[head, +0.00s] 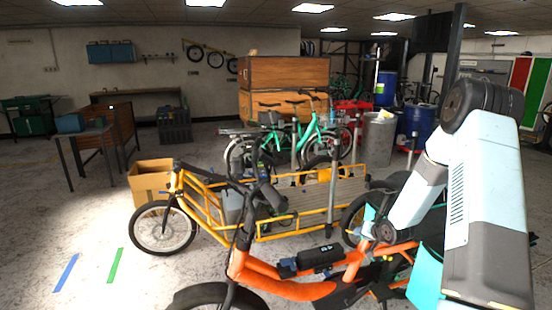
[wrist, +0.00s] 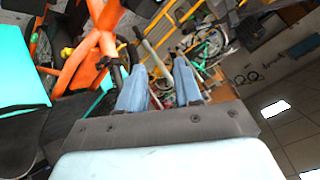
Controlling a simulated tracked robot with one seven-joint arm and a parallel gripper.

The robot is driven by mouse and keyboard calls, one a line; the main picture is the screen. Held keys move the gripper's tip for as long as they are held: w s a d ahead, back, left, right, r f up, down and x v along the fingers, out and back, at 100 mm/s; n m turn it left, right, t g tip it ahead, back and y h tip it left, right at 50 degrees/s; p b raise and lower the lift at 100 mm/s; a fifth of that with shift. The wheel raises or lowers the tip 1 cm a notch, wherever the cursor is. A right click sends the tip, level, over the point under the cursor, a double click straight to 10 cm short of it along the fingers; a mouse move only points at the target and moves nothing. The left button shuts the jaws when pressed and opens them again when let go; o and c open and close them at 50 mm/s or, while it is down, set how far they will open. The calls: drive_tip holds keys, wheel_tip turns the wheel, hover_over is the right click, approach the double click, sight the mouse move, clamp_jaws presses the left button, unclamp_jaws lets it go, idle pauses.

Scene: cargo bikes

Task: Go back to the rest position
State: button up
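My gripper (wrist: 160,72) shows in the wrist view with two pale blue fingers spread apart. Nothing is held between them; only background shows in the gap. In the head view my arm comes in from the right, bends at a high elbow and reaches down to the left. Its end is over the rear part of the orange cargo bike (head: 285,285), close to the bike. The orange frame also fills the upper left of the wrist view (wrist: 100,42). I cannot tell whether the gripper touches the bike.
A yellow cargo bike (head: 291,234) stands just behind the orange one. A cardboard box (head: 150,182) is at its left. A green bike (head: 312,132) and wooden crates (head: 284,73) stand further back. Blue barrels (head: 419,125) are at the back right. The floor at front left is clear.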

drive_tip(key=s+a+r+n+g+h, duration=0.1)
drive_tip(key=s+r, duration=0.4)
drive_tip(key=r, duration=0.4)
drive_tip(key=s+a+r+h, duration=0.15)
drive_tip(key=s+r, duration=0.25)
drive_tip(key=r, duration=0.5)
drive_tip(key=s+r+n+g+h, duration=0.1)
drive_tip(key=s+r+h, duration=0.1)
drive_tip(key=s+r, duration=0.5)
drive_tip(key=s+a+r, duration=0.2)
drive_tip(key=s+r, duration=0.2)
drive_tip(key=s, duration=0.5)
drive_tip(key=s+a+r+n+g+y, duration=0.1)
drive_tip(key=s+a+r, duration=0.2)
drive_tip(key=s, duration=0.6)
drive_tip(key=s+a+r+g, duration=0.1)
drive_tip(key=s+a+r, duration=0.1)
drive_tip(key=s+r, duration=0.3)
drive_tip(key=s, duration=0.4)
drive_tip(key=shift+s+a+r+n+y, duration=0.25)
drive_tip(key=shift+a+r+n+y, duration=0.05)
drive_tip(key=shift+r+n+y, duration=0.1)
